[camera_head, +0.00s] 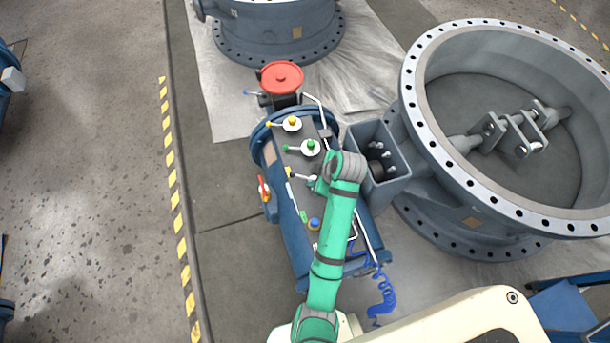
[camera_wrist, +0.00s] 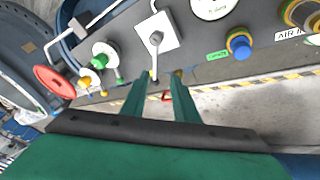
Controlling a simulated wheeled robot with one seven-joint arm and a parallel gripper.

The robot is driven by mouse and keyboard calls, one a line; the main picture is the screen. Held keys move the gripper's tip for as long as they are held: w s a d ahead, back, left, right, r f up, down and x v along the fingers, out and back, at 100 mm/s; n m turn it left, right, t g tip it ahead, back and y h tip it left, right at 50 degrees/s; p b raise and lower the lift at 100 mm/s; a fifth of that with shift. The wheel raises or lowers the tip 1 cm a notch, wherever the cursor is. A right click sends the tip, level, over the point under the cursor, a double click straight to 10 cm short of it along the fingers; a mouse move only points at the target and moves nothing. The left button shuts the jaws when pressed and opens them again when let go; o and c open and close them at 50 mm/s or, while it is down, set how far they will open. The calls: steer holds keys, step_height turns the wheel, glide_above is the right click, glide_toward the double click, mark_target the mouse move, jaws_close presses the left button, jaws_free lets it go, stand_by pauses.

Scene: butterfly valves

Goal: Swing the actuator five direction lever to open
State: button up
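The actuator (camera_head: 297,235) is a blue cylinder with a dark control panel on top, beside a large flanged valve. In the wrist view, a grey metal lever (camera_wrist: 155,48) stands on a square white plate (camera_wrist: 172,33) on this panel. No label naming it as the direction lever is readable. My gripper (camera_wrist: 163,76) is open, its two green fingers apart with nothing between them. The fingertips are close to the panel edge, just below the lever in the picture. In the head view, my green arm covers much of this part of the panel.
A green knob (camera_wrist: 100,61), a yellow knob (camera_wrist: 86,82) and a red handwheel (camera_wrist: 54,82) lie left of the lever. A blue knob (camera_wrist: 239,45) lies right. A box-shaped bracket (camera_head: 396,180) joins the actuator to the large valve (camera_head: 420,110).

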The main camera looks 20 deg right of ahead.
mark_target(303, 177)
steer(key=shift+n+g+y, duration=0.3)
steer(key=shift+n+y, duration=0.1)
steer(key=shift+n, duration=0.1)
steer(key=x, duration=0.3)
steer(key=w+x, duration=0.1)
steer(key=x, duration=0.2)
steer(key=w+x, duration=0.1)
steer(key=x, duration=0.1)
steer(key=shift+w+d, duration=0.1)
jaws_close()
stand_by(1.3)
